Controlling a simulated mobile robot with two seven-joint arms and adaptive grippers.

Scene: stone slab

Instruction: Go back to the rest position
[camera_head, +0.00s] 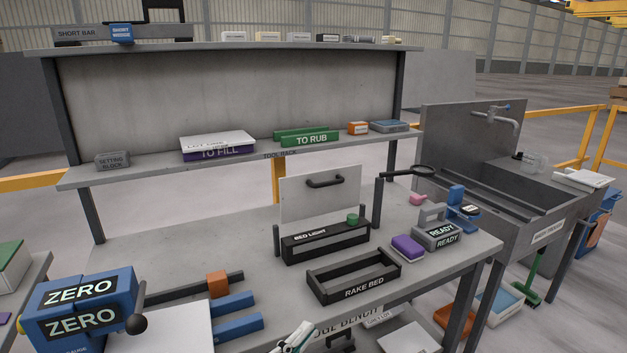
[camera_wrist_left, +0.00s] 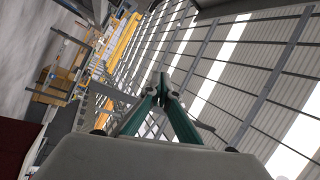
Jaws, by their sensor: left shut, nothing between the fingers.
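My left gripper (camera_head: 296,338) shows only in part at the bottom edge of the head view, in front of the bench (camera_head: 225,285). In the left wrist view its two green fingers (camera_wrist_left: 162,85) meet at the tips, shut with nothing between them. That view looks out at the hall wall and a yellow structure, tilted, with no bench object near the fingertips. My right gripper is in neither view.
A blue ZERO gauge (camera_head: 85,305) stands at the front left. The black RAKE BED tray (camera_head: 354,292), BED LIGHT box (camera_head: 326,256), purple block (camera_head: 408,247) and grey READY block (camera_head: 436,236) are on the bench. A sink (camera_head: 520,190) stands right.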

